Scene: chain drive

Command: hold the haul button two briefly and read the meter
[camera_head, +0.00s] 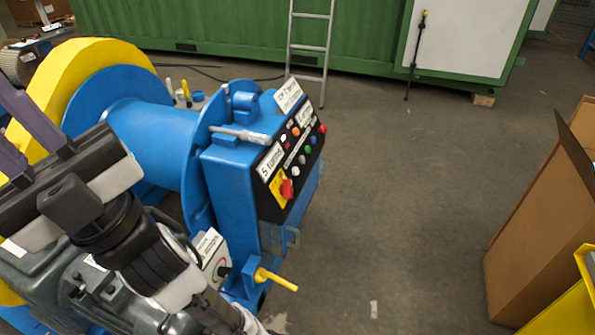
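The blue machine (155,135) with a large drum stands at left. Its sloped control panel (276,212) carries several coloured buttons: red (322,129), orange (296,132), blue (313,141), green (307,150) and white (296,172). A red rotary switch (287,188) sits on a yellow plate. One label (271,162) seems to read "5 turns"; I cannot tell which button is haul two. A white dial plate (217,264), possibly the meter, is low beside my arm; its reading is illegible. My gripper (12,125) is left of the panel, purple fingers apart, tips cut off by the frame.
A yellow handle (276,280) sticks out below the panel. A grey pen-like object (240,135) lies on the housing. A ladder (310,45) leans on the green container (240,30). A cardboard box (540,220) stands at right. The floor (410,190) between is clear.

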